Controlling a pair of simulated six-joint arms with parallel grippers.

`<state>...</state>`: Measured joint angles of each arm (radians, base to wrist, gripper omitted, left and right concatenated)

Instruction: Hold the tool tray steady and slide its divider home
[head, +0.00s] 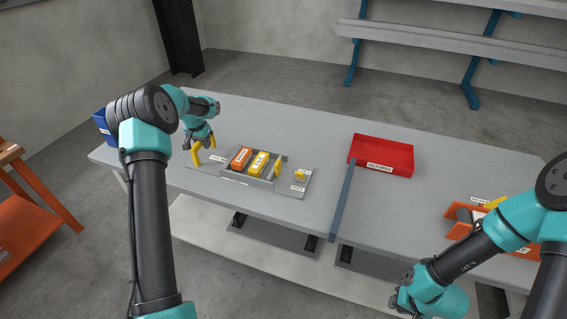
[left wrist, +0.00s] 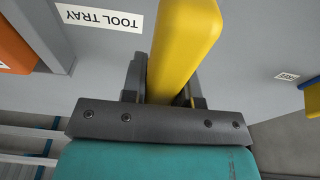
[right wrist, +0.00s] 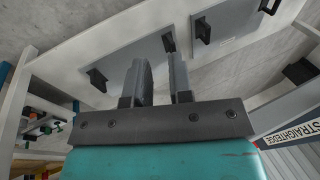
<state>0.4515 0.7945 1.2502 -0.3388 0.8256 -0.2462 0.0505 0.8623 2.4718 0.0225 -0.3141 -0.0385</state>
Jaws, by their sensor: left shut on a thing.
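The grey tool tray (head: 234,178) sits on the left part of the table, holding an orange block and a yellow block. A yellow upright piece (head: 278,166) stands at its right end and a small yellow piece (head: 300,175) lies just beyond; I cannot tell which belongs to the divider. My left gripper (head: 195,146) is shut on a yellow handle (head: 196,155) at the tray's left end. In the left wrist view the yellow handle (left wrist: 185,40) runs between the fingers beside the TOOL TRAY label. My right gripper (right wrist: 160,75) is open and empty, away from the tray.
A red bin (head: 383,150) stands right of the tray, behind a dark strip (head: 343,200) across the table. A blue bin (head: 103,128) stands at the far left end. An orange fixture (head: 462,222) is at the right near my right arm.

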